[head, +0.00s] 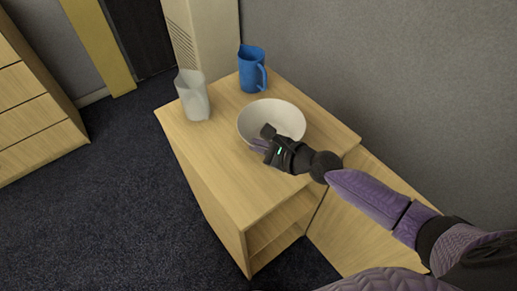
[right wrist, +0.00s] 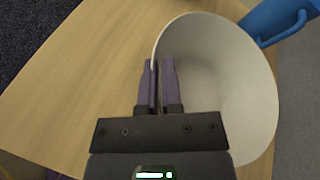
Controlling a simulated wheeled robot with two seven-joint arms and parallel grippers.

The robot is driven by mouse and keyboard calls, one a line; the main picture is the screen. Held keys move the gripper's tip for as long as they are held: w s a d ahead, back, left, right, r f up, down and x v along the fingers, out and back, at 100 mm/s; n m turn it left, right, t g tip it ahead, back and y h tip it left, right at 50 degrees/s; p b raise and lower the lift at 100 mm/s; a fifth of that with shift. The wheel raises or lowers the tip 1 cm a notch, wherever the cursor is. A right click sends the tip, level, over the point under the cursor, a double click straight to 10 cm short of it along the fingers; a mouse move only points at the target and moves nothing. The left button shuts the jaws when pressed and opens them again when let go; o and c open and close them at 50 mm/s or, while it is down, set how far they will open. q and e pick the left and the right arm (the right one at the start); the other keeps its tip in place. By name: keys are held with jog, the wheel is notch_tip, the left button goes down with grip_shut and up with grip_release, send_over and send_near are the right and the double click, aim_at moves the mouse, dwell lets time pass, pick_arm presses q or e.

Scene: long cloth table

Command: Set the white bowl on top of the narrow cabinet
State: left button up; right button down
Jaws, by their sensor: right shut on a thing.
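The white bowl (head: 284,112) is on or just above the top of the narrow wooden cabinet (head: 205,150); I cannot tell whether it touches. My right gripper (head: 262,141) is at the bowl's near rim, shut on it. In the right wrist view the two purple fingers (right wrist: 160,80) sit on either side of the bowl's left wall, and the bowl (right wrist: 235,75) opens toward the camera, looking tilted there. The wooden top (right wrist: 85,85) shows to its left. My left gripper is not in view.
A blue pitcher (head: 251,69) stands behind the bowl and also shows in the right wrist view (right wrist: 275,18). A pale grey pitcher (head: 193,96) stands at the top's left corner. A grey wall (head: 400,80) borders the right. The near part of the top is clear.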

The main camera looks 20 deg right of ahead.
jog(key=shift+r, duration=0.1)
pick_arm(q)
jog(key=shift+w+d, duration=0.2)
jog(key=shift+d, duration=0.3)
pick_arm(e)
jog(key=c, duration=0.8)
grip_release()
jog(key=shift+r, duration=0.2)
jog(key=p+v, duration=0.1)
jog(key=v, duration=0.6)
jog(key=shift+s+d+f, duration=0.1)
jog(key=shift+f, duration=0.05)
pick_arm(q)
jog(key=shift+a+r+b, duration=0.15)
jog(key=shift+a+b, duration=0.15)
jog(key=shift+b, duration=0.05)
pick_arm(e)
jog(key=v, duration=0.4)
jog(key=shift+s+d+r, duration=0.1)
jog(key=shift+s+r, duration=0.15)
